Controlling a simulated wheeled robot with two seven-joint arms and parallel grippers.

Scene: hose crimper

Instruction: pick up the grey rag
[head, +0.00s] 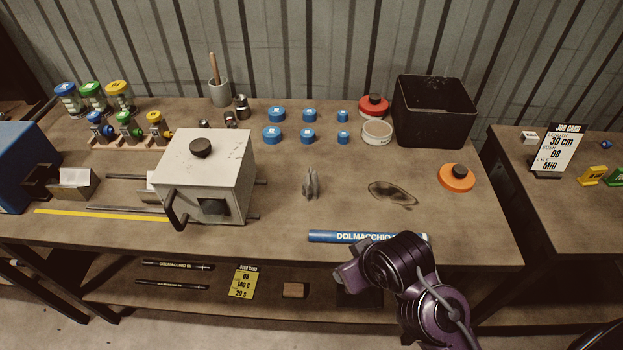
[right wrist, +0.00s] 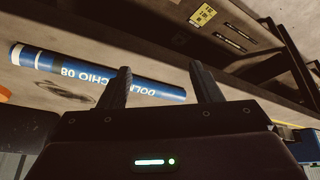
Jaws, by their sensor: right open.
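The grey rag (head: 311,184) is a small, crumpled, peaked bundle on the middle of the bench, to the right of the white machine. I cannot make it out in the right wrist view. My right arm reaches in at the bench's front edge in the head view, in front of and to the right of the rag, and is apart from it. In the right wrist view my right gripper (right wrist: 165,85) is open and empty, with its two dark fingers spread. My left gripper is in neither view.
A blue labelled hose (head: 325,236) lies near the front edge, between my right arm and the rag; it also shows in the right wrist view (right wrist: 45,60).

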